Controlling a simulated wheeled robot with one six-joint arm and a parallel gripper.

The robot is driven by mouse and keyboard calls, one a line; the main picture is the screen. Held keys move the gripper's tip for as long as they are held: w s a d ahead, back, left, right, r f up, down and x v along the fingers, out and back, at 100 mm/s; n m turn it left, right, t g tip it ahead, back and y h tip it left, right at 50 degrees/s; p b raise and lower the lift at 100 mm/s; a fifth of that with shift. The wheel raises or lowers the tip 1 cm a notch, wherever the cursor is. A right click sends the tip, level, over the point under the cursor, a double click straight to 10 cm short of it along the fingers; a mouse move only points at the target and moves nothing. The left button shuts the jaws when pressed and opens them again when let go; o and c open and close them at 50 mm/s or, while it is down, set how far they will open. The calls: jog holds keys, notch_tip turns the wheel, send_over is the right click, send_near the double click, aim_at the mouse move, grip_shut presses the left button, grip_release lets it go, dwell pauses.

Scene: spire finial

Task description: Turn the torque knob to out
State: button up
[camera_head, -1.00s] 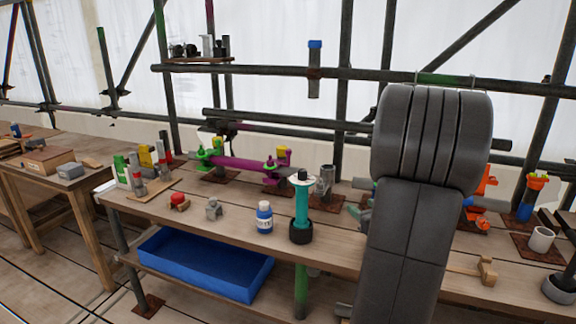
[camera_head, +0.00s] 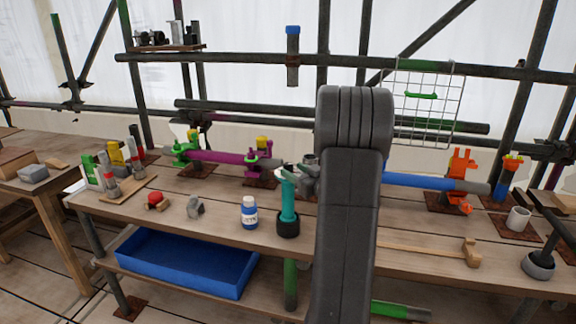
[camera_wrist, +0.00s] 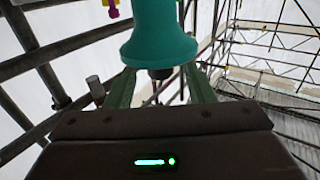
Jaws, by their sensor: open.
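A teal upright tool (camera_head: 288,200) stands in a black round base on the bench, left of my arm. I cannot clearly make out a torque knob or its setting; the tool's top is partly covered by my gripper (camera_head: 296,172). In the wrist view, a flared teal part (camera_wrist: 160,38) fills the upper middle, close to the camera. My gripper's green fingers (camera_wrist: 160,85) are spread apart on either side below it, with a small dark cylinder between them. The fingers are open; I cannot tell whether they touch the tool.
A white and blue bottle (camera_head: 249,212) stands just left of the tool. A grey clamp piece (camera_head: 196,207) and a red-topped item (camera_head: 157,201) lie farther left. A purple pipe (camera_head: 215,156) and a blue pipe (camera_head: 415,181) sit behind. A wooden mallet (camera_head: 470,251) lies right.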

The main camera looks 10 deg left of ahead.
aim_at(291, 170)
jog(key=shift+x, duration=1.9)
jog(key=c, duration=0.9)
jog(key=shift+c, duration=0.2)
jog(key=shift+f+t+b, duration=0.15)
jog(key=shift+t+b, duration=0.15)
